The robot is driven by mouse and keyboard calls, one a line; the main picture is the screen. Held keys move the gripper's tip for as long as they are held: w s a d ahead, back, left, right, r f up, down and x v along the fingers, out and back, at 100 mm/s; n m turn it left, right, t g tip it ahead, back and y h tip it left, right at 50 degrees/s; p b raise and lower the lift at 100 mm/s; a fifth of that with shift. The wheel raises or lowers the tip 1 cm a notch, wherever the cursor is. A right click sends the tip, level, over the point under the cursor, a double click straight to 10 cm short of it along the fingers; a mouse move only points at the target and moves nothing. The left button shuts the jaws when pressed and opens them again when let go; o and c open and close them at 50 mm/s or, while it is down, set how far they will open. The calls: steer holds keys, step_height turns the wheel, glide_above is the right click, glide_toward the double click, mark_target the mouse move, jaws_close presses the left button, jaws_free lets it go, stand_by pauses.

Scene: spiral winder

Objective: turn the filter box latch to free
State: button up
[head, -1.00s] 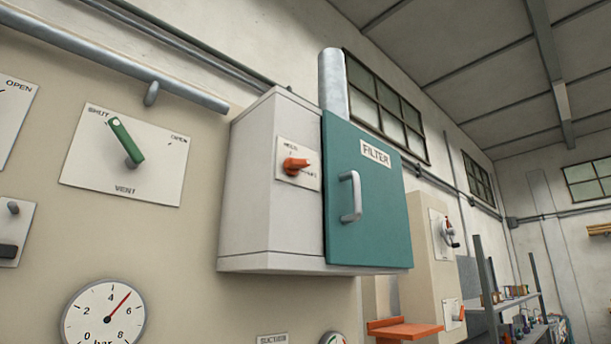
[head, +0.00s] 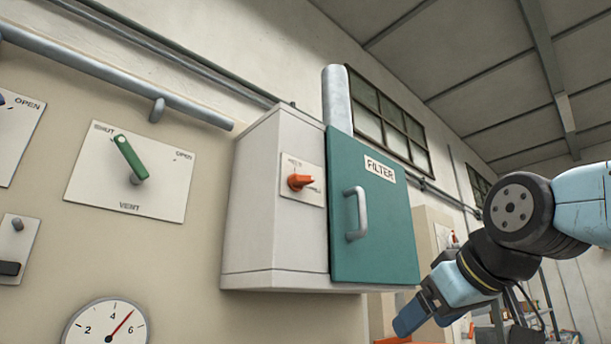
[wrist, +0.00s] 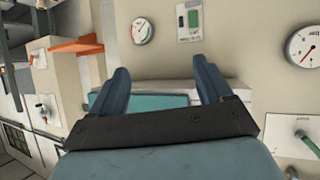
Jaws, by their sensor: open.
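The filter box (head: 275,200) is a pale grey wall cabinet with a teal door (head: 375,225) labelled FILTER. The door looks closed and has a grey bar handle (head: 356,214). The orange latch (head: 300,182) sits on a white label plate on the box's side, left of the door, its pointed end toward the right. My gripper (head: 412,322) is below and right of the door in the head view, apart from the box. In the wrist view my gripper (wrist: 163,85) is open, with nothing between its fingers. The teal door (wrist: 160,102) shows beyond them; the latch cannot be made out there.
A green vent lever (head: 130,158) on a white plate is left of the box, with a pressure gauge (head: 107,325) below. A pipe (head: 130,82) runs along the wall above. An orange shelf (wrist: 77,45) juts out in the wrist view.

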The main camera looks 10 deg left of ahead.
steer(key=s+a+r+n+t+y, duration=0.1)
steer(key=a+r+n+y, duration=0.15)
steer(key=r, duration=0.55)
steer(key=s+a+r+n+y, duration=0.1)
steer(key=a+r+y, duration=0.15)
steer(key=r, duration=0.45)
steer(key=n+y, duration=0.3)
glide_toward(306, 175)
steer(key=shift+m, duration=0.25)
steer(key=x, duration=0.9)
steer(key=shift+w+a, duration=0.2)
steer(key=shift+a, duration=0.1)
